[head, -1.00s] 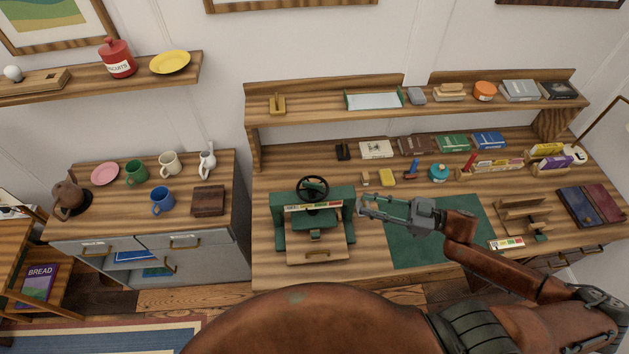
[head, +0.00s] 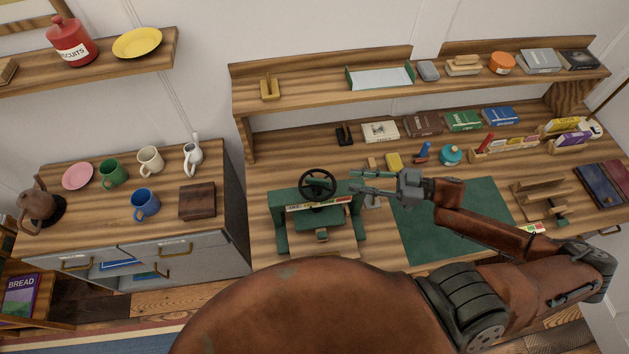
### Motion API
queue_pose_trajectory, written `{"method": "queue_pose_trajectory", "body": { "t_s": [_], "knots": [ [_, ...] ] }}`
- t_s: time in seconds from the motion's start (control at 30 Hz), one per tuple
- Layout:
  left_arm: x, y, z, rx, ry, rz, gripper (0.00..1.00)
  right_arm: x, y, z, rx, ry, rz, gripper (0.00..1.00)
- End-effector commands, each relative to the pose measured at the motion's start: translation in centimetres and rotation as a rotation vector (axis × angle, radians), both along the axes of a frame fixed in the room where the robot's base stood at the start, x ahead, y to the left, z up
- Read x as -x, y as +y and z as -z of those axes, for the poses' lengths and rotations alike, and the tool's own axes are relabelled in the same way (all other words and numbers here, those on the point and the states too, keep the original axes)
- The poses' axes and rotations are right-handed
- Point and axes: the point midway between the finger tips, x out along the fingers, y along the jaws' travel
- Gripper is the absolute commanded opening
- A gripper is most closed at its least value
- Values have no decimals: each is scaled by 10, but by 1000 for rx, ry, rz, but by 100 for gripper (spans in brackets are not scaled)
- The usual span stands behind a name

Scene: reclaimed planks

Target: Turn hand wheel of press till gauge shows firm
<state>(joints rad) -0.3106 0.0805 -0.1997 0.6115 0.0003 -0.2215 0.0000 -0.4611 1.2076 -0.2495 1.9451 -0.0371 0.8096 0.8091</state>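The green press (head: 281,232) stands on the workbench left of the green mat. Its black hand wheel (head: 318,186) sits on top. The gauge (head: 306,206) is a pale strip with coloured marks across the front of the press, below the wheel; its reading is too small to tell. My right gripper (head: 352,181) is just right of the wheel, its two fingers apart and pointing left toward it. Nothing shows between the fingers. It looks apart from the wheel rim. My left gripper is not in view.
The green mat (head: 462,232) lies under my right arm. Books, a yellow block (head: 393,160) and a teal pot (head: 450,154) stand behind it. A shelf (head: 310,94) runs above the bench. A cabinet with mugs (head: 145,204) stands at left, one drawer partly open.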

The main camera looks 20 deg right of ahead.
Motion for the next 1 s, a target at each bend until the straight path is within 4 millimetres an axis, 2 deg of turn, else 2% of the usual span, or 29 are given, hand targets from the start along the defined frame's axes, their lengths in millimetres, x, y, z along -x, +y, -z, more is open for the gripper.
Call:
{"method": "queue_pose_trajectory", "body": {
  "t_s": [0.03, 0.17, 0.37, 0.53, 0.8, 1.0],
  "knots": [
    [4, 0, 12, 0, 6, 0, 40, 0, 0, 14, 0, 4, 1, 25],
    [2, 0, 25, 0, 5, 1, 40, 1, -1, 28, 0, 8, 3, 25],
    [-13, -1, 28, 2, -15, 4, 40, -4, 6, 31, -2, 7, 2, 25],
    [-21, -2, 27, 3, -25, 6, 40, -19, 29, 28, -4, 5, -1, 25],
    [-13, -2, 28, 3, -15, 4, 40, -47, 75, 29, -3, 5, -3, 25],
    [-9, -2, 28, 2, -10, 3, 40, -61, 95, 29, -2, 7, -2, 25]
  ]
}}
